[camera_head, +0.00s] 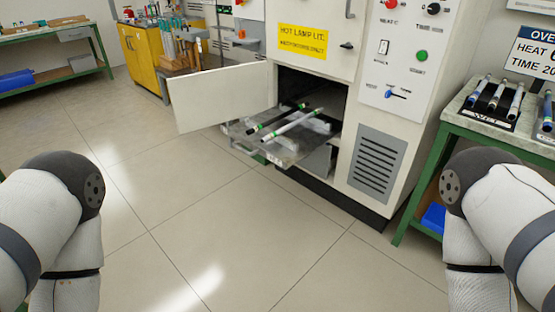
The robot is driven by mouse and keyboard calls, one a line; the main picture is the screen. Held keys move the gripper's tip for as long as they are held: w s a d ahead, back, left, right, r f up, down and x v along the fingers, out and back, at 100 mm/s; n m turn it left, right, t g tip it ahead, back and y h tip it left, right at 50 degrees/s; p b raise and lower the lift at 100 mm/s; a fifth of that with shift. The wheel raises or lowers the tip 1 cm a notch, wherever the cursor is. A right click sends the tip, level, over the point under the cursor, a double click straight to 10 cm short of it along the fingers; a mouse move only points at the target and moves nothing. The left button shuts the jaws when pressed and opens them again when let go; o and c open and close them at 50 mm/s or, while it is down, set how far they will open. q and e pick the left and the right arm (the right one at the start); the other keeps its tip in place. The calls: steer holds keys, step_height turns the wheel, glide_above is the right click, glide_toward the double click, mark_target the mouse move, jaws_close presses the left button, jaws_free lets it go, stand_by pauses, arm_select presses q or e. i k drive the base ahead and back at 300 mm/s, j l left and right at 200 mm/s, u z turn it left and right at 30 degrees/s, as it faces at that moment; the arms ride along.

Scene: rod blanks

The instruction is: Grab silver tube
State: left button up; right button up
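More tubes, some silver with blue ends, lie on a dark rack (493,115) on the green-legged table at the right. Only bent parts of my two arms show, at the lower left and lower right. Both of my grippers are out of view.
The oven cabinet (402,133) has its white door (222,96) swung open to the left of the tray. The green-legged table (453,125) stands right of the cabinet. A yellow cabinet (141,56) and workbench stand at the back left. The floor in front is clear.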

mark_target(512, 114)
steer(key=z, duration=0.4)
steer(key=i+z, duration=0.15)
steer(key=z, duration=0.2)
steer(key=l+z, duration=0.1)
steer(key=z, duration=0.3)
steer(key=i+z, duration=0.15)
steer(key=z, duration=0.2)
